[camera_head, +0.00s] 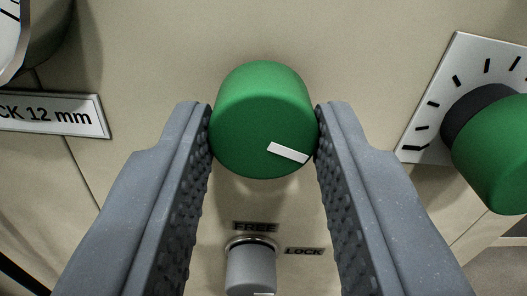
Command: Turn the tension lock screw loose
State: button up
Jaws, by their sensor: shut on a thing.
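A round green knob (262,119) with a white pointer bar stands out from a beige panel. The bar points right and slightly down. My gripper (264,128) is shut on this green knob, one finger pad on each side. Below it, between the fingers, is a smaller grey knob (251,268) with a silvery collar; its lower part is cut off by the frame edge. The label FREE (255,227) is above the grey knob and LOCK (304,251) is to its upper right. No label reading tension lock screw shows.
At the right a second green knob (497,165) with a black collar sits on a white dial plate (420,134) with black ticks. At the left a plate (78,115) ends in "CK 12 mm". Part of a round dial (10,38) shows at the upper left.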

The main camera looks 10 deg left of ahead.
jog(key=n+p, duration=0.2)
jog(key=shift+r+n, duration=0.1)
jog(key=shift+n, duration=0.3)
jog(key=n+p, duration=0.3)
jog(key=n, duration=0.1)
jog(key=n+p, duration=0.2)
jog(key=n, duration=0.2)
jog(key=n+p, duration=0.2)
jog(key=n, duration=0.1)
jog(key=shift+s+a+n, duration=0.1)
jog(key=shift+n, duration=0.3)
jog(key=n+p, duration=0.3)
jog(key=shift+a, duration=0.1)
jog(key=n+p, duration=0.3)
jog(key=shift+p, duration=0.35)
jog(key=shift+f+n+p, duration=0.3)
jog(key=shift+n+p, duration=0.3)
